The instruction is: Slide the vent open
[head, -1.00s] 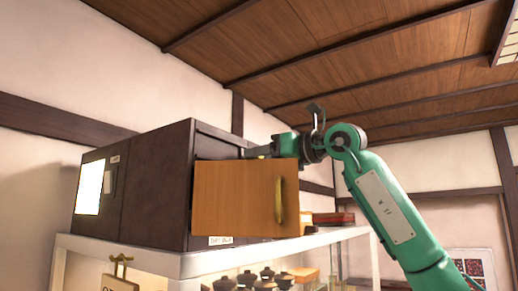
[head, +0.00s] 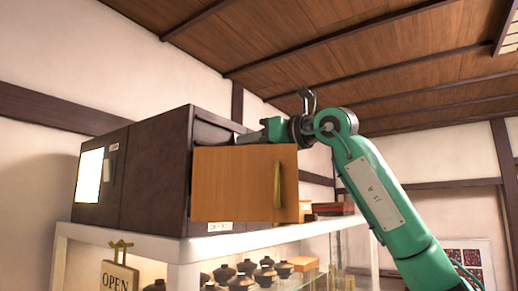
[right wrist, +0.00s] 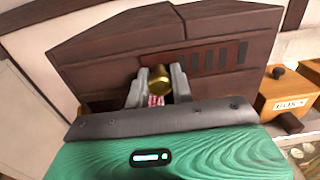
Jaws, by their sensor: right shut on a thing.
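The vent (right wrist: 207,62) shows in the right wrist view as a row of dark slots in a reddish strip on the dark brown cabinet. A round brass knob (right wrist: 158,79) is at the left end of the slots. My right gripper (right wrist: 157,90) is shut on the knob from both sides. In the head view, my right gripper (head: 250,136) reaches to the cabinet (head: 155,180) behind the open orange wooden door (head: 235,185), which hides the vent and knob. A small red and white thing shows between the fingers below the knob. My left gripper is not in view.
The cabinet stands on a white-framed display case (head: 185,257) with several dark lidded pots inside. An OPEN sign (head: 119,278) hangs at its left front. In the right wrist view, a wooden box (right wrist: 288,95) stands to the right of the cabinet.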

